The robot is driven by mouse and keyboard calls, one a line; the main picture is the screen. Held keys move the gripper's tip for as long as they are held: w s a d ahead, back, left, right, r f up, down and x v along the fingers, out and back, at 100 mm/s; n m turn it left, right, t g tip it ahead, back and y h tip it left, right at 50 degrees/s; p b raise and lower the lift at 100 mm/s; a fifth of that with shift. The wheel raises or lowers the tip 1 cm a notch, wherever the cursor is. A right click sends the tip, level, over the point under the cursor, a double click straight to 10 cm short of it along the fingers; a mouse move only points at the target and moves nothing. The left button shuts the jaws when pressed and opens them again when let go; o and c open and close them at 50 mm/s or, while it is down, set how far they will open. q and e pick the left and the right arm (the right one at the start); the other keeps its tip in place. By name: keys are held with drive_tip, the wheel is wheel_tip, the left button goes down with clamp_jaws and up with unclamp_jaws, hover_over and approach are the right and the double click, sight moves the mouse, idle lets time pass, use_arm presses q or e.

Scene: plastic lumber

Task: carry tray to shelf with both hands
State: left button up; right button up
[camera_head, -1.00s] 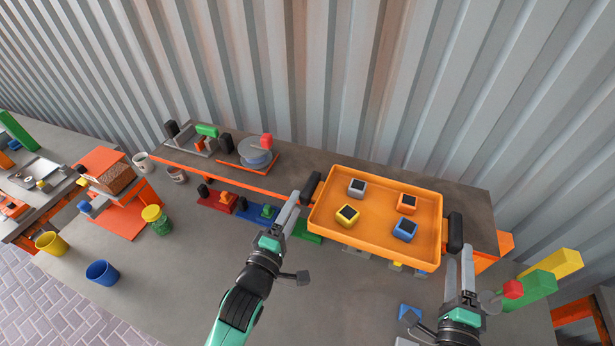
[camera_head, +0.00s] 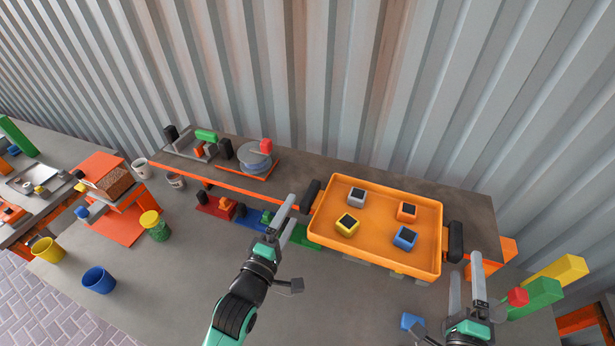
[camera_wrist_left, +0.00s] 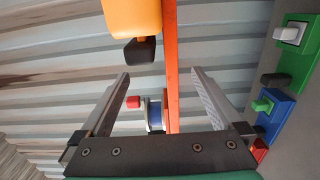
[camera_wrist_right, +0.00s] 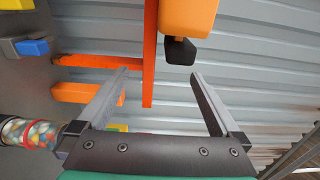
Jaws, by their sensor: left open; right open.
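The orange tray (camera_head: 372,246) rests on the raised grey shelf (camera_head: 460,198) and holds a white, an orange, a yellow and a blue cube. It has a black handle at its left end (camera_head: 311,196) and another at its right end (camera_head: 455,241). My left gripper (camera_head: 284,213) is open and empty, just left of and below the left handle; that handle also shows beyond the fingers in the left wrist view (camera_wrist_left: 140,49). My right gripper (camera_head: 467,279) is open and empty, below the right handle, which shows ahead of the fingers in the right wrist view (camera_wrist_right: 180,50).
Green and yellow blocks (camera_head: 540,297) and a red one stand right of my right gripper. A grey disc stack (camera_head: 254,158) sits on the shelf's left. Blue (camera_head: 98,279) and yellow cups stand on the lower bench at left. A corrugated wall rises behind.

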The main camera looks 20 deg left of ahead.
use_arm(q)
drive_tip(key=shift+s, duration=0.15)
drive_tip(key=s, duration=1.1)
drive_tip(key=shift+s, duration=0.35)
use_arm(e)
drive_tip(key=s, duration=1.2)
